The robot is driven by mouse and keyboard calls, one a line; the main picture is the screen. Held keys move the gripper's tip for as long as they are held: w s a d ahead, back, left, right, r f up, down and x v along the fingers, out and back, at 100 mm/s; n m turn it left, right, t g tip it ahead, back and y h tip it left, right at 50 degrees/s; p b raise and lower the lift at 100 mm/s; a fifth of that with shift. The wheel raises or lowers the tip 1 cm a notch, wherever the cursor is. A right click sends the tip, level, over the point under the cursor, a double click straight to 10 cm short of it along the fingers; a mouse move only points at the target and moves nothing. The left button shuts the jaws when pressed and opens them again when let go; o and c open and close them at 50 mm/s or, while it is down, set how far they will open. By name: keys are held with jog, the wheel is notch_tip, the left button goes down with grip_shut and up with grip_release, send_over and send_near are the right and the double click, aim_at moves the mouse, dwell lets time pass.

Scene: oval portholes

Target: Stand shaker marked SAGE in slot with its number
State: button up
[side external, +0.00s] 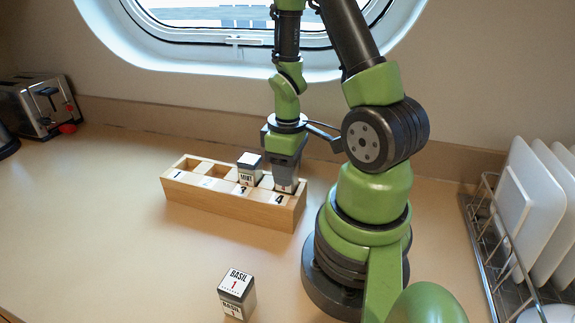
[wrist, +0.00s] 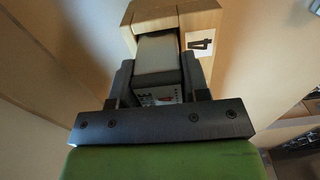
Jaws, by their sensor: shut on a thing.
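The wooden rack (side external: 225,205) has a row of numbered slots; 1, 3 and 4 are readable on its front. My gripper (side external: 285,176) points down at the slot marked 4, at the rack's right end. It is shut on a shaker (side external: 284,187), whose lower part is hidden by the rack. In the wrist view the held shaker (wrist: 157,62) sits between the fingers of my gripper (wrist: 156,78), beside the 4 label (wrist: 200,43). Its printed face is mostly covered, so I cannot read its name fully. I cannot tell whether it touches the slot floor.
A MINT shaker (side external: 249,168) stands in the rack by the 3, close left of my gripper. A BASIL shaker marked 1 (side external: 237,294) stands on the counter in front. A toaster (side external: 40,106) is far left, a dish rack with plates (side external: 530,215) right. The left counter is clear.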

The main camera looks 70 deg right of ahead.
jog(key=shift+f, duration=0.7)
dwell(0.6)
jog(key=o, duration=1.4)
jog(key=shift+r, duration=3.5)
